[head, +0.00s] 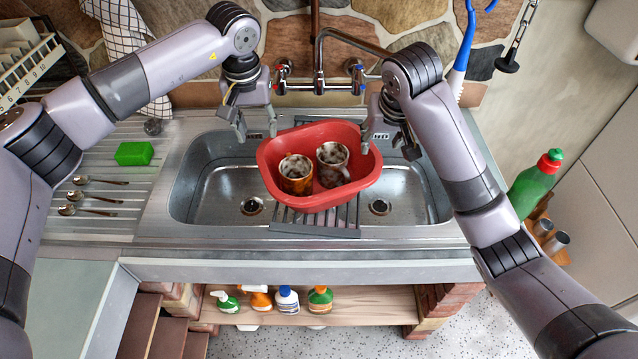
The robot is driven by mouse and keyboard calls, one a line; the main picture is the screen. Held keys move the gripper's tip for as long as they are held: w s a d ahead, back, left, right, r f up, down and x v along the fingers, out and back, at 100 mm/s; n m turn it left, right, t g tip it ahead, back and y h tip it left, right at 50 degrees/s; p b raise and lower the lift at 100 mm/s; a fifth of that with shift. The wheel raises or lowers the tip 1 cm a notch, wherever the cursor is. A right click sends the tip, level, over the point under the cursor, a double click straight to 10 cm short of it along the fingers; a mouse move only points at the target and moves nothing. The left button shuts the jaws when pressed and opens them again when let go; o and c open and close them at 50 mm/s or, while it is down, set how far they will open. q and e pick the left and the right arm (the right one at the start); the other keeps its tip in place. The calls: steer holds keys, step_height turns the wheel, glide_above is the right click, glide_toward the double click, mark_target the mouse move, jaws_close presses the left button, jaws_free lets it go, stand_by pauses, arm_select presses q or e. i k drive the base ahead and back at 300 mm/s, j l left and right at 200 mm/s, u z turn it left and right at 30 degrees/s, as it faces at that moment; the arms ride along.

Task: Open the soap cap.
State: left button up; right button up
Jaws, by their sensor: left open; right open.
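A green bottle (531,189) with a red cap (550,161) stands at the right, beyond my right forearm. The cap sits on the bottle's top, and the bottle appears tilted in this view. Its lower part is partly hidden. My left gripper (257,131) is open and empty above the left back side of the red basin. My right gripper (389,147) is open above the basin's right edge, apart from the bottle. I cannot tell whether either gripper touches the basin.
The red basin (318,203) holds two stained mugs (297,174) and rests over the double sink (215,190). A faucet (319,65) rises behind. A green sponge (135,153) and spoons (98,197) lie left. Several bottles (288,299) stand on the lower shelf. Cups (556,242) stand near the green bottle.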

mark_target(554, 154)
steer(key=k, duration=1)
